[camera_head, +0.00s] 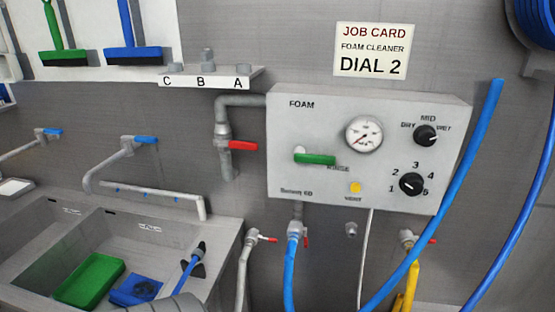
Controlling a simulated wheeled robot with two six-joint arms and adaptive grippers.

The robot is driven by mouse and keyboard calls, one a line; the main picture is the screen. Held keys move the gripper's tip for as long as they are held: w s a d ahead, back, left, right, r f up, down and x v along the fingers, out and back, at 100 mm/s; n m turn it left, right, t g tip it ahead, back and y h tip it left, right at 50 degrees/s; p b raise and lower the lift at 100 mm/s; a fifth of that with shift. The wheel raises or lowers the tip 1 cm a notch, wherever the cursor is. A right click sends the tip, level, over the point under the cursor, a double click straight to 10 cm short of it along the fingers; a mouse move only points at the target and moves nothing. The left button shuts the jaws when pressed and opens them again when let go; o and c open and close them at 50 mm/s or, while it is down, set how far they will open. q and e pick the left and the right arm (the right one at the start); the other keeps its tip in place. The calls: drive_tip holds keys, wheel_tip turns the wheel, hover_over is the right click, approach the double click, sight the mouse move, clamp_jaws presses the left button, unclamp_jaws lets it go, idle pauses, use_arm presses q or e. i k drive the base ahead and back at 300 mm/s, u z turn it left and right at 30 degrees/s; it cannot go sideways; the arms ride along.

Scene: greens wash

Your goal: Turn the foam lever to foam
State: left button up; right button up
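The foam lever (316,159) has a green handle on a pale pivot, on the front of the white foam control box (380,185). Its handle lies nearly level and points right, with its end just above the word RINSE. The word FOAM is printed higher up, near the box's top left corner. Neither of my grippers shows in the head view.
Right of the lever are a gauge (364,134), a yellow button (355,188) and two black dials (411,184). A red-handled valve (243,146) is left of the box. Blue hoses (440,190) hang at right. A sink (222,250) stands lower left.

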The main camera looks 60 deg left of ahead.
sight(299, 155)
drive_tip(key=u, duration=1)
drive_tip(key=k, duration=0.3)
drive_tip(key=u, duration=0.6)
drive_tip(key=i, duration=0.4)
drive_tip(key=u, duration=0.1)
drive_tip(key=k, duration=0.25)
drive_tip(key=z, duration=0.35)
